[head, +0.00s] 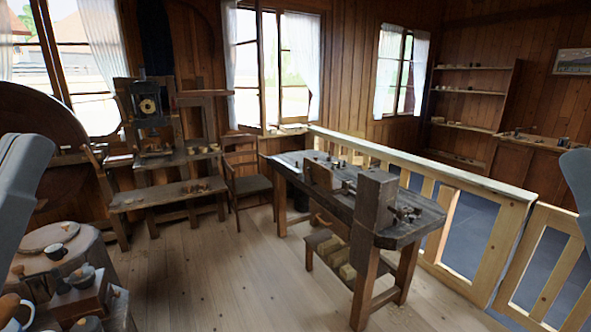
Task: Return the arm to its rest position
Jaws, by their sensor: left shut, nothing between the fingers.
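A grey part of my right arm (576,178) shows at the right edge, and the right gripper is out of view.
A round wooden table (30,268) with a dark cup (56,251) and small pots stands at lower left. A heavy workbench (340,195) with turned pieces stands right of centre, beside a pale wooden railing (485,240). The plank floor (215,275) between them is clear.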

